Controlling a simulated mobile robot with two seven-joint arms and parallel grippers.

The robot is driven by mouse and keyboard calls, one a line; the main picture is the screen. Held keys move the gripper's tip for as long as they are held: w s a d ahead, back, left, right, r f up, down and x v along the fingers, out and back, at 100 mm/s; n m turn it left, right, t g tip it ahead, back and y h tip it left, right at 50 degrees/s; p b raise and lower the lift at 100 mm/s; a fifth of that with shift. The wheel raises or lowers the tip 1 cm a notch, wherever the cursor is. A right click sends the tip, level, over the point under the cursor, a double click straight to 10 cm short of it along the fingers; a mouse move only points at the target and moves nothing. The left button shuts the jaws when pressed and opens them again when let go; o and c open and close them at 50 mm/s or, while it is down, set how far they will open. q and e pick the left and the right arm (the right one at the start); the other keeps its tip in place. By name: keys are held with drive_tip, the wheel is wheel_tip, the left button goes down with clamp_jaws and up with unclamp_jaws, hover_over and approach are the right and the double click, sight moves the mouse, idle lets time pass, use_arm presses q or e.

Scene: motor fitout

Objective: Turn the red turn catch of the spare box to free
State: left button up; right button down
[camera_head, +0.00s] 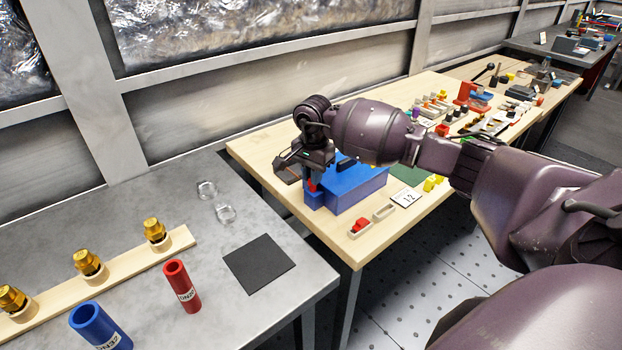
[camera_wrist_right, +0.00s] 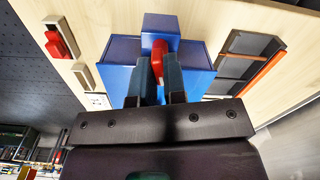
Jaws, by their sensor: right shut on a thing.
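The spare box is a blue box (camera_head: 358,192) near the left end of the wooden table; its blue side also shows in the right wrist view (camera_wrist_right: 200,60). The red turn catch (camera_wrist_right: 159,47) sits at the box's end, by a smaller blue block. My right gripper (camera_wrist_right: 159,68) is shut on the red catch, one finger on each side of it. In the head view the right gripper (camera_head: 313,180) comes down over the box's left end and hides most of the catch. The catch's exact angle is hard to tell. My left gripper is not in view.
A small holder with a red piece (camera_head: 360,226), an empty holder (camera_head: 384,212) and a numbered card (camera_head: 406,197) lie in front of the box. A dark divided tray (camera_wrist_right: 245,55) lies beside it. The grey table (camera_head: 215,260) at left holds brass fittings and tubes.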

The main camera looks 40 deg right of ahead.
drive_tip(key=shift+d+f+n+b, duration=0.1)
drive_tip(key=shift+f+n+b, duration=0.3)
drive_tip(key=shift+n, duration=0.1)
drive_tip(key=shift+n+b, duration=0.35)
drive_tip(key=shift+n, duration=0.15)
drive_tip(key=shift+n+b, duration=0.75)
drive_tip(key=shift+n, duration=0.15)
drive_tip(key=n+b, duration=0.2)
drive_tip(key=shift+n, duration=0.4)
drive_tip(key=n+b, duration=0.3)
drive_tip(key=n, duration=0.1)
drive_tip(key=n+b, duration=0.1)
drive_tip(key=n, duration=0.2)
drive_tip(key=shift+r, duration=0.2)
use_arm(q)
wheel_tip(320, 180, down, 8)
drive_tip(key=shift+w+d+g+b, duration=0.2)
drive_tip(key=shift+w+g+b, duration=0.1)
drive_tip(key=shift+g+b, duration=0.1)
use_arm(e)
drive_tip(key=shift+r+n, duration=0.15)
drive_tip(key=shift+n, duration=0.55)
drive_tip(key=shift+r, duration=0.1)
